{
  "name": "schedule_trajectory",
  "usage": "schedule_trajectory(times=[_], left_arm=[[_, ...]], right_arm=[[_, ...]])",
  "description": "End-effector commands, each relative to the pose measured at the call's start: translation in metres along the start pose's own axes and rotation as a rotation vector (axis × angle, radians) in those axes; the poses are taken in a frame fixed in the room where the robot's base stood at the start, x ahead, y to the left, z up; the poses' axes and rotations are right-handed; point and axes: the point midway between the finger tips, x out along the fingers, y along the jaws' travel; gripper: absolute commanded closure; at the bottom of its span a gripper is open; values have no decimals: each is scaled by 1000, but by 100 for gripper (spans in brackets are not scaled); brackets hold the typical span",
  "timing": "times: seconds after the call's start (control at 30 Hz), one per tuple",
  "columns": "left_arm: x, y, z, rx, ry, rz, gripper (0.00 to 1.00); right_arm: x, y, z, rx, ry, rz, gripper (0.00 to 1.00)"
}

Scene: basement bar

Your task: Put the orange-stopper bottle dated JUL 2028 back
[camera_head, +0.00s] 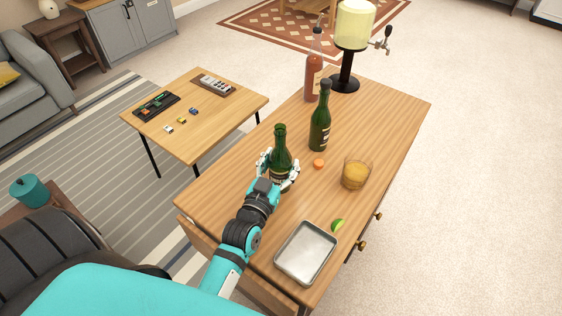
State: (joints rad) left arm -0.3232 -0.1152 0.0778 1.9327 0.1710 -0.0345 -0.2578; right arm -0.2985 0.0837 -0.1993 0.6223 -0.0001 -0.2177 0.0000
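An open green bottle (281,150) stands upright on the wooden counter, with no stopper in its neck. An orange stopper (318,164) lies on the counter to its right. My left gripper (279,172) is at the bottle's lower body, with fingers on both sides of it. I cannot tell whether the fingers press on the glass. The gripper hides part of the bottle's label and base. A second green bottle (320,122) with a dark top stands behind and to the right. No date is readable on either. My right gripper is not in view.
A glass of amber drink (355,174), a lime piece (338,225) and a metal tray (305,252) are on the counter. A reddish-brown bottle (314,80) and a drink dispenser (354,28) stand at the back. The counter's left side is clear. A low table (215,123) stands left.

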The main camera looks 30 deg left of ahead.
Motion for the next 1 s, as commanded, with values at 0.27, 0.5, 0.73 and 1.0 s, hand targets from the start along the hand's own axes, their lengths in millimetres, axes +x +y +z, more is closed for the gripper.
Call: schedule_trajectory(times=[0.27,0.5,0.73,1.0], left_arm=[[0,0,-1,0,2,0,20],[-2,0,-5,0,2,0,20],[-44,0,-1,1,-2,0,20],[-98,0,-2,0,-1,0,20]], right_arm=[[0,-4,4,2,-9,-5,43],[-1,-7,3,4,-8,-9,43],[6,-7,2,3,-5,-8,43],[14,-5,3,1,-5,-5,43]])
